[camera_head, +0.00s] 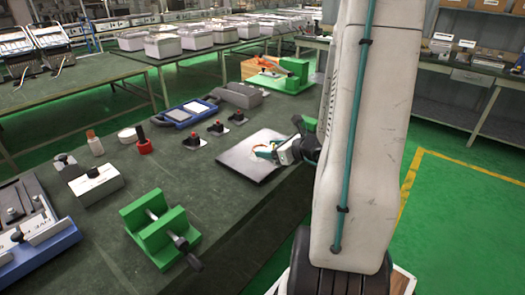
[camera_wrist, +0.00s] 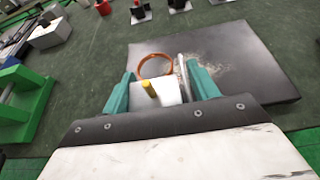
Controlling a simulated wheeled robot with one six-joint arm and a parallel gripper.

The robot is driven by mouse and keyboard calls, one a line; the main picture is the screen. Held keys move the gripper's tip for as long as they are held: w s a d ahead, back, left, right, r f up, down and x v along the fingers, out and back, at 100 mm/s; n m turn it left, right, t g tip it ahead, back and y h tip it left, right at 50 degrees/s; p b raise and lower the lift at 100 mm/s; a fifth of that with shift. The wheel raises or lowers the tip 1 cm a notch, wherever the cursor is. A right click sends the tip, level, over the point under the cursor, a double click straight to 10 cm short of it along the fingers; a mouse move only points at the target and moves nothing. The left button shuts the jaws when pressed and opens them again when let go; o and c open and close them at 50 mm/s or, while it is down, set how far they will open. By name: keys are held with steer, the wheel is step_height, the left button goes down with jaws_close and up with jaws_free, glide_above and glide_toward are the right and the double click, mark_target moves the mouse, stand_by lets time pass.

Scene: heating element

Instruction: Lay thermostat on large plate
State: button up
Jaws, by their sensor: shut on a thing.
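The large plate (camera_head: 240,158) is a dark, flat, nearly square slab with a pale worn patch, lying on the green workbench. It fills the upper right of the wrist view (camera_wrist: 250,55). My gripper (camera_head: 266,151) is over the plate and also shows in the wrist view (camera_wrist: 160,82). Its teal fingers are shut on the thermostat (camera_wrist: 170,90), a small white block with a yellow pin and a copper-coloured loop. The loop appears over the plate's near left part. I cannot tell whether the thermostat touches the plate.
A green vise (camera_head: 160,228) stands at the bench's near edge. Several small red-and-black clamps (camera_head: 216,127) stand behind the plate, with a blue-framed device (camera_head: 187,111) beyond. A white box (camera_head: 96,184) sits to the left. Bare bench lies between vise and plate.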

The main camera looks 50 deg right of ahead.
steer(key=shift+s+d, duration=0.2)
steer(key=shift+d, duration=0.15)
steer(key=w+d, duration=0.2)
steer(key=d, duration=0.2)
steer(key=w+d+f, duration=0.1)
steer(key=w+d, duration=0.2)
steer(key=d, duration=0.1)
steer(key=w+d, duration=0.3)
steer(key=d, duration=0.1)
steer(key=shift+w+d+f, duration=0.2)
steer(key=shift+w+d, duration=0.05)
steer(key=shift+d, duration=0.1)
steer(key=shift+d+f, duration=0.1)
steer(key=shift+f, duration=1.7)
steer(key=o, duration=1.1)
steer(key=shift+f, duration=0.1)
